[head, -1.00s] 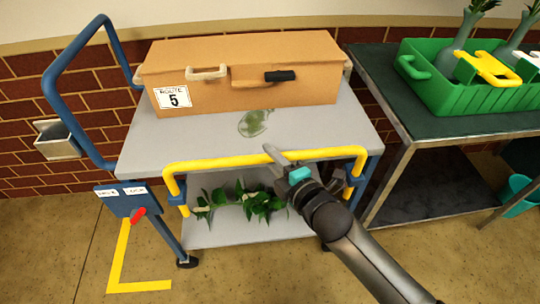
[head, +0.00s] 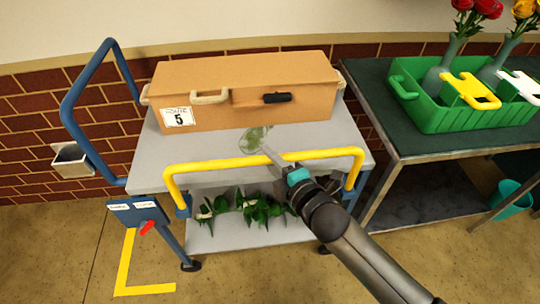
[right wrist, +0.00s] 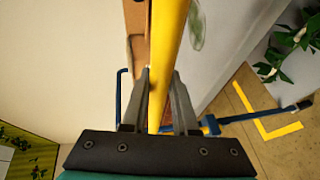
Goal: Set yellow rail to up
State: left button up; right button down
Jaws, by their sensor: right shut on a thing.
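The yellow rail (head: 220,164) is a bent bar along the front of the grey cart (head: 145,170). It stands up from blue brackets at both ends, its top bar at about the front edge of the cart's upper shelf in the head view. My right gripper (head: 273,157) is shut on the top bar, right of its middle. In the right wrist view the yellow rail (right wrist: 168,45) runs between the two fingers of my right gripper (right wrist: 158,82). My left gripper is not in view.
A brown case (head: 240,85) and a green translucent item (head: 252,139) lie on the upper shelf. Greenery (head: 250,207) lies on the lower shelf. A blue panel with a red lever (head: 147,227) is at left. A green crate (head: 445,115) with vases stands on a table at right.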

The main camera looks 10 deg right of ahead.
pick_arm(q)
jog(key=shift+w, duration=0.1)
pick_arm(e)
jog(key=shift+w+r, duration=0.2)
jog(key=shift+r, duration=0.35)
jog(key=c, duration=1)
grip_release()
jog(key=o, duration=0.3)
jog(key=shift+s+f, duration=0.1)
jog(key=shift+f, duration=0.15)
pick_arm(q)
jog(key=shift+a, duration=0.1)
pick_arm(e)
jog(key=shift+s, duration=0.1)
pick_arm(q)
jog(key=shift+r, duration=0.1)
pick_arm(e)
jog(key=shift+s, duration=0.1)
jog(key=shift+s+d, duration=0.2)
jog(key=shift+s, duration=0.1)
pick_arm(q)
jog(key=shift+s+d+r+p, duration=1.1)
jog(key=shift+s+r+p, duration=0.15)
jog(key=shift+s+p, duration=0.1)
pick_arm(e)
jog(key=shift+v, duration=7.15)
